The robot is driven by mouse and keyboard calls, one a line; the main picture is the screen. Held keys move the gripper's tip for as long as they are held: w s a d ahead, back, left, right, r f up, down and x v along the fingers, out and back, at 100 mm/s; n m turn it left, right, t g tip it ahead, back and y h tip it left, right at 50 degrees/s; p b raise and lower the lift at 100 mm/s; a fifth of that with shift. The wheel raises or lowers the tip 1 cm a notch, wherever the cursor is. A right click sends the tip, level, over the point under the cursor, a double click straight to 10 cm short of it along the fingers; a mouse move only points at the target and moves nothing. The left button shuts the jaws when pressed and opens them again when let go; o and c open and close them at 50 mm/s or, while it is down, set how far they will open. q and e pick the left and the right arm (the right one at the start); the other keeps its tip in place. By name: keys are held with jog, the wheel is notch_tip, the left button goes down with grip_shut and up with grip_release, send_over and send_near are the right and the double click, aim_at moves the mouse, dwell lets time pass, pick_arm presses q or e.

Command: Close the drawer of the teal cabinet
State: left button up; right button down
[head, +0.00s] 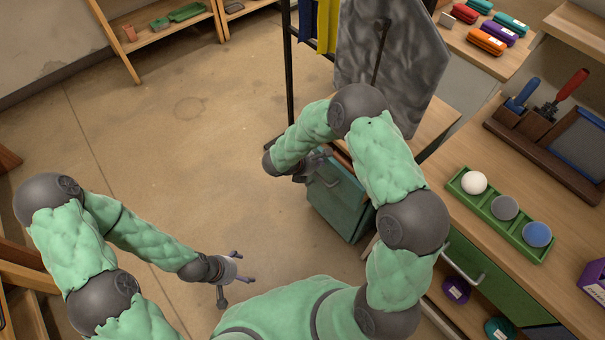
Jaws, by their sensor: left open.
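The teal cabinet (335,209) stands on the floor near the middle of the head view, beside the wooden bench. Its front, with a pale handle (328,181), faces left. My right arm and gripper cover its upper part, so how far the drawer stands out cannot be told. My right gripper (316,163) is at the top of the cabinet front, just above the handle; its fingers are mostly hidden, and contact is unclear. My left gripper (235,279) is open and empty over the floor, lower left of the cabinet and apart from it.
A bench with a green tray (519,236) of round pieces is at right, with a green drawer (500,283) below. A grey patterned panel (391,55) and a dark post (289,75) stand behind the cabinet. The floor (190,150) at left is clear.

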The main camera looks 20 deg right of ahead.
pick_arm(q)
jog(key=shift+f, duration=0.3)
pick_arm(e)
jog(key=d, duration=0.1)
jog(key=w+d, duration=0.1)
jog(key=d, duration=0.1)
jog(key=w+d, duration=0.1)
jog(key=d, duration=0.1)
jog(key=shift+d+r, duration=0.1)
jog(key=shift+d, duration=0.05)
jog(key=shift+a, duration=0.3)
pick_arm(q)
jog(key=r+p, duration=0.1)
jog(key=s+r+p, duration=0.1)
jog(key=a+r+p, duration=0.1)
jog(key=shift+s+r, duration=0.15)
jog(key=shift+r, duration=0.15)
pick_arm(e)
jog(key=s+a+f+v, duration=0.1)
jog(key=f+v, duration=0.1)
jog(key=v, duration=1)
jog(key=shift+a+r, duration=0.2)
jog(key=shift+a, duration=0.35)
